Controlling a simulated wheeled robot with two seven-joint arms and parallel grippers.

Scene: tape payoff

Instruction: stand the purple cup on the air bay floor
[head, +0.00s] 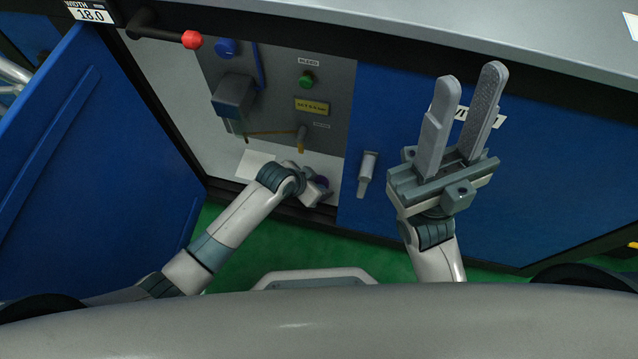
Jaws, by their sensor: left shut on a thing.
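The purple cup (323,182) shows only as a small dark purple patch beside my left gripper, which mostly hides it. My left gripper (314,184) is low in the open bay, near its front right corner, and is shut on the cup. I cannot tell whether the cup touches the air bay floor (222,165), which is pale and lies at the bottom of the opening. My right gripper (464,112) is raised in front of the closed blue door on the right. Its two long fingers are apart with nothing between them.
An open blue door (90,150) stands left of the bay. The bay's back panel holds a blue knob (226,47), a green button (306,80), a grey filter unit (233,95) and a yellow label (312,107). A red-tipped lever (191,40) juts out above. A door handle (367,172) is right.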

